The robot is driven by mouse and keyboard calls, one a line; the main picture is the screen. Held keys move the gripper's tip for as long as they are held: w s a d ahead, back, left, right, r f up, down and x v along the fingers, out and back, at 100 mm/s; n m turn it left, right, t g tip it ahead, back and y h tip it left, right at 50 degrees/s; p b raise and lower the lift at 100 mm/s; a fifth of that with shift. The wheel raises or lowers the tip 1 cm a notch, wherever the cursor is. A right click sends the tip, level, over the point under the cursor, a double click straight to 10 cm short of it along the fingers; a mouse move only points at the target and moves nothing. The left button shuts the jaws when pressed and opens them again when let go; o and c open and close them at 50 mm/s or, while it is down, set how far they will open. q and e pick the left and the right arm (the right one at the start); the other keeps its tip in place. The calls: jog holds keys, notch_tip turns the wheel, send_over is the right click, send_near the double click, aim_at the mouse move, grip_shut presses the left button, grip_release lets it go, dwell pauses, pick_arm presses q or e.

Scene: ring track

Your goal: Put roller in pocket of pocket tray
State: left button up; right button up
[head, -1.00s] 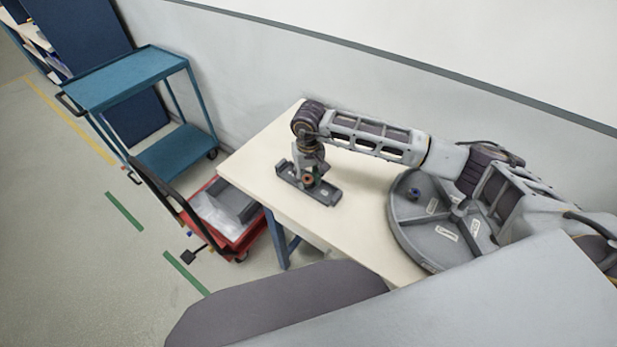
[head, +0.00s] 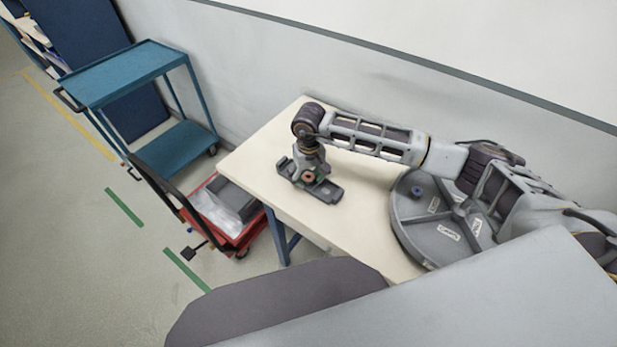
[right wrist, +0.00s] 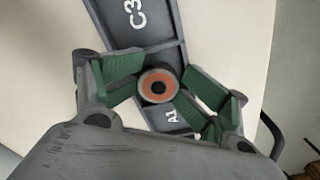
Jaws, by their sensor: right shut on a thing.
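The pocket tray (head: 329,190) is a narrow dark grey strip on the table. It also shows in the right wrist view (right wrist: 151,24), with labels "C3" and "A1". The roller is over the tray's middle, between these labels; I cannot tell whether it is inside a pocket or above it. In the head view my right gripper (head: 309,177) points down there. My left gripper is not in view.
A round grey divided tray (head: 408,222) with labels stands on the table (head: 262,150) under my right arm, with a small purple-blue piece (head: 416,192) in it. A red cart (head: 237,236) and a blue trolley (head: 125,75) stand left. The table's left end is clear.

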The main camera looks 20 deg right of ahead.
aim_at(309, 178)
jog(key=shift+s+d+r+p, duration=0.1)
jog(key=shift+r+p, duration=0.35)
jog(key=shift+p, duration=0.25)
notch_tip(309, 178, up, 5)
jog(key=shift+f+b, duration=0.1)
jog(key=shift+b, duration=0.3)
pick_arm(q)
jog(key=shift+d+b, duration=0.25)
jog(key=shift+b, duration=0.15)
pick_arm(e)
notch_tip(309, 178, up, 7)
jog(key=shift+r, duration=0.2)
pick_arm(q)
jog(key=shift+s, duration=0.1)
